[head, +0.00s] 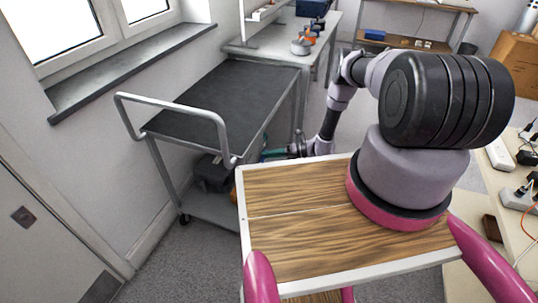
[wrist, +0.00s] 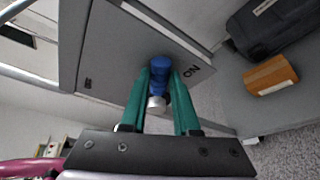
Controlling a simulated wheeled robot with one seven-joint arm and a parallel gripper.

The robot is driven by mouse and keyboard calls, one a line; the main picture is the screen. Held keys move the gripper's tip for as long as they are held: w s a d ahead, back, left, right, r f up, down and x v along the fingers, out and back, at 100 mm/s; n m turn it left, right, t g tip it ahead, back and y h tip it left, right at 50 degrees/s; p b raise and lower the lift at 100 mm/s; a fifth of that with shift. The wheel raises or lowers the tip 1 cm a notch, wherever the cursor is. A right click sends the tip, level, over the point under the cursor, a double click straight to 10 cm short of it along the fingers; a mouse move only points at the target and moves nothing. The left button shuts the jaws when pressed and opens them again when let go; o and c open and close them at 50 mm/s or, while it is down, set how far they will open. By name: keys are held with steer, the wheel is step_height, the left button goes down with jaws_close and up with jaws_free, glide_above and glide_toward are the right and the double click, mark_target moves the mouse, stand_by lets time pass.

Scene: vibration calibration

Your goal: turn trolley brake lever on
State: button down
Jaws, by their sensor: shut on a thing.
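The trolley (head: 215,100) stands along the wall in the head view, with a black top, a grey frame and a lower shelf. In the wrist view, a blue brake lever (wrist: 174,76) with a round hub sits on the trolley's grey panel (wrist: 125,50). The word "ON" is printed on the panel at the right of the lever. My gripper (wrist: 170,82) has green fingers, and they are shut on the lever from both sides. In the head view my gripper (head: 273,153) is beside the trolley's side, and the lever is hidden there.
A black case (wrist: 270,30) and a small brown box (wrist: 271,80) are on the lower shelf. A workbench (head: 290,55) stands behind the trolley, and a desk with devices (head: 500,155) is at the right. Grey floor (head: 205,270) is clear in front of the trolley.

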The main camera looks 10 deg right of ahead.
steer(key=c, duration=0.6)
jaws_free()
steer(key=shift+c, duration=0.2)
steer(key=v, duration=1.1)
